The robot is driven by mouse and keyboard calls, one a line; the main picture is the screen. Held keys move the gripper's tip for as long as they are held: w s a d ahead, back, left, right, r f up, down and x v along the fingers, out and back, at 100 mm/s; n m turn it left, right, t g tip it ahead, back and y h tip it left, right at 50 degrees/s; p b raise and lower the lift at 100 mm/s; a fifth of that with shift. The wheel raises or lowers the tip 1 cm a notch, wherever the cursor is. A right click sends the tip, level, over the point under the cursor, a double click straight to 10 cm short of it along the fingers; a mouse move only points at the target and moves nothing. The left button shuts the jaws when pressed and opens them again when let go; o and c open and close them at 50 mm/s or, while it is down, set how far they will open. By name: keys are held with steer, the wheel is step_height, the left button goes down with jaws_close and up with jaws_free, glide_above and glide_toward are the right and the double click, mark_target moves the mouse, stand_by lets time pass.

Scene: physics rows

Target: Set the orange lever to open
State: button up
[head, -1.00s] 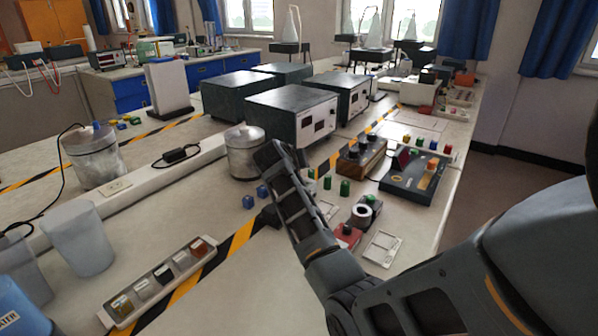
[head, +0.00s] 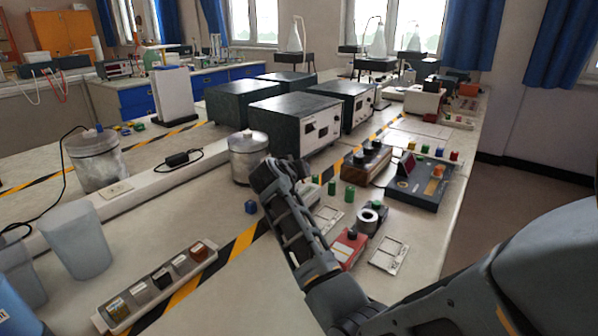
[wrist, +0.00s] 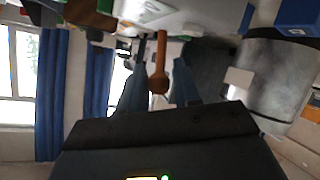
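The orange lever (wrist: 160,48) shows in the wrist view as a short shaft with a rounded knob. It lies in the picture between the two fingers of my gripper (wrist: 157,85), which are apart, with a gap on both sides of the lever. I cannot tell how deep the lever sits between them. In the head view my gripper (head: 272,178) is over the bench, just right of a metal can (head: 248,166). The lever is not visible there; my gripper and arm cover that spot.
Near my arm are a blue cube (head: 251,207), a red block (head: 348,248), a wood-based device (head: 366,164) and a dark panel (head: 412,196). Large instrument boxes (head: 295,122) stand behind. A sample rack (head: 157,286) lies at front left.

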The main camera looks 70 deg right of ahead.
steer(key=shift+o, duration=1.1)
steer(key=v, duration=0.7)
steer(key=shift+a+r, duration=0.2)
steer(key=shift+a, duration=0.15)
